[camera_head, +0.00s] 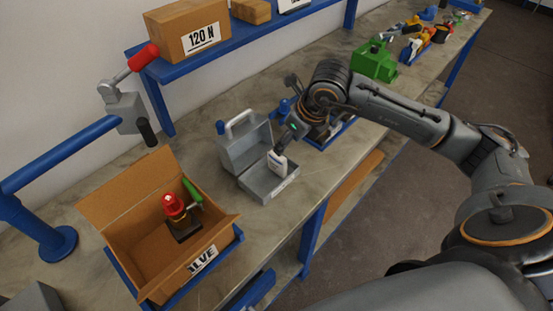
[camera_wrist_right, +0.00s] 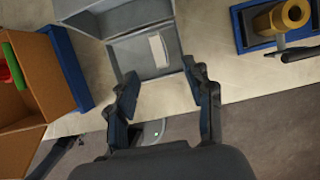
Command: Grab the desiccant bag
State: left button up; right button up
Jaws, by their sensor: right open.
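The desiccant bag (camera_head: 278,164) is a small white packet with dark marks, inside an open grey metal box (camera_head: 268,188) on the bench. In the right wrist view the bag (camera_wrist_right: 158,50) lies in the shallow part of the box (camera_wrist_right: 135,60), near its right wall. My right gripper (camera_head: 283,145) hangs over the box, close to the bag. In the wrist view its fingers (camera_wrist_right: 160,72) are spread, with nothing between their tips, and the bag is just beyond them. My left gripper is not in view.
A cardboard box (camera_head: 130,215) with a red-and-green valve (camera_head: 174,207) stands left of the metal box. The metal box's raised lid (camera_head: 245,145) stands behind. A blue tray (camera_head: 335,135) is to the right, and a blue shelf (camera_head: 240,40) runs along the back.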

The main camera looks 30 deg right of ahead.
aim_at(281, 158)
jog(key=x, duration=0.3)
jog(key=shift+w, duration=0.1)
jog(key=p+x, duration=0.2)
jog(key=x, duration=0.1)
jog(key=shift+a, duration=0.2)
jog(key=p+x, duration=0.1)
jog(key=x, duration=0.1)
jog(key=shift+f, duration=0.25)
jog(key=shift+w+f, duration=0.1)
jog(key=shift+f, duration=0.3)
jog(key=shift+c, duration=0.2)
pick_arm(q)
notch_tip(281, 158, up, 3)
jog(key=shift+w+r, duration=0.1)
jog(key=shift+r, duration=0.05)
pick_arm(e)
grip_shut()
